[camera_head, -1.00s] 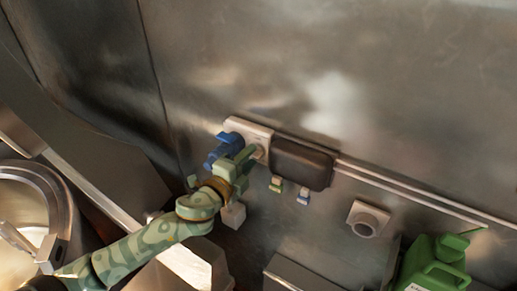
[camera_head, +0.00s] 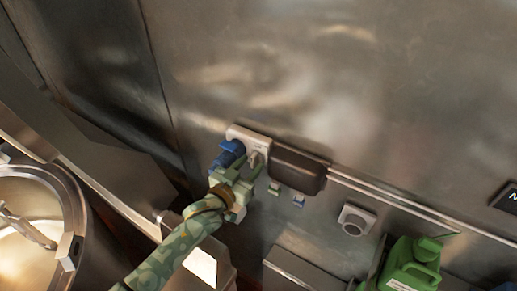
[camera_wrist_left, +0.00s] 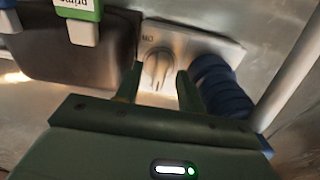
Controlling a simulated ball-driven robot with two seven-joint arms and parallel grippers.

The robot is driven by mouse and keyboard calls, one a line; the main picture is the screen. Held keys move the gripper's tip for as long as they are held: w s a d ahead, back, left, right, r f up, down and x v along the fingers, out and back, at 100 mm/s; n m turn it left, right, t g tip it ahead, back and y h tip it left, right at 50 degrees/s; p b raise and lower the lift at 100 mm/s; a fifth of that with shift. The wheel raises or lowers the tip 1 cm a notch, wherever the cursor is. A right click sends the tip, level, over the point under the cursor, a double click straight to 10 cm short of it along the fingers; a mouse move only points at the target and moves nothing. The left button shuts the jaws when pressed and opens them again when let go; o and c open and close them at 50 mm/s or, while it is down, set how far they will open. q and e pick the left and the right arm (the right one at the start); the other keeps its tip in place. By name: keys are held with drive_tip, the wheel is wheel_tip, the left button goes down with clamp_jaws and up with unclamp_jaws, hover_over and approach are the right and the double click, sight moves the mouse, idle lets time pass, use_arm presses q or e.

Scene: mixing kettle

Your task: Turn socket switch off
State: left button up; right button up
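The socket plate (camera_head: 249,134) is fixed to the metal wall, with a grey rotary switch knob (camera_head: 254,157) on it. In the left wrist view the knob (camera_wrist_left: 158,67) sits on the light plate (camera_wrist_left: 205,48), its grip roughly upright in the picture. A blue plug (camera_head: 229,153) is in the socket beside the knob. My left gripper (camera_head: 252,167) is open in front of the knob. In the left wrist view its fingertips (camera_wrist_left: 158,75) stand either side of the knob with gaps; contact is not visible. My right gripper is not in view.
A dark box (camera_head: 298,170) adjoins the plate on the right, with small green (camera_head: 274,188) and blue (camera_head: 298,201) tags below. A round fitting (camera_head: 354,223) and a green canister (camera_head: 411,265) are further right. A kettle (camera_head: 70,215) stands at left.

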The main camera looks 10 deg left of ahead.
use_arm(q)
drive_tip(key=shift+s+a+p, duration=0.15)
drive_tip(key=shift+s+p, duration=0.3)
drive_tip(key=shift+s, duration=0.05)
drive_tip(key=p+v, duration=0.1)
drive_tip(key=v, duration=0.5)
idle(0.3)
